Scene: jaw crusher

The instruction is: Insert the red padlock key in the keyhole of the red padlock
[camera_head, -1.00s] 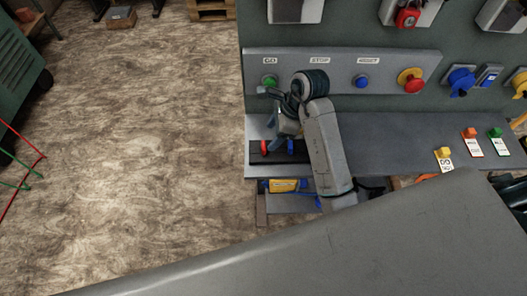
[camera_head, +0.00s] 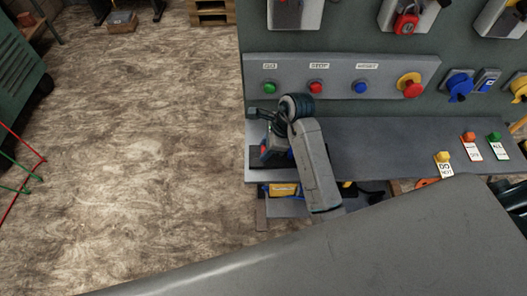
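The red padlock (camera_head: 406,22) hangs on the green panel at the top right, at the upper picture edge; its keyhole cannot be made out. A small red piece (camera_head: 263,150), perhaps the red key's head, shows at the dark tray on the left end of the grey shelf. A blue piece (camera_head: 290,154) is just right of it. My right gripper (camera_head: 272,145) is over this tray, close to the red piece, with its fingers downward. The hand and wrist hide much of the fingers and tray, so I cannot tell its opening or contact. My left gripper is not in view.
A button strip (camera_head: 340,88) with green, red and blue buttons and a red emergency knob (camera_head: 411,85) is behind my arm. Yellow, red and green tagged pieces lie on the grey shelf (camera_head: 390,140) at right. Below it is a yellow item (camera_head: 284,189). The shelf's middle is clear.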

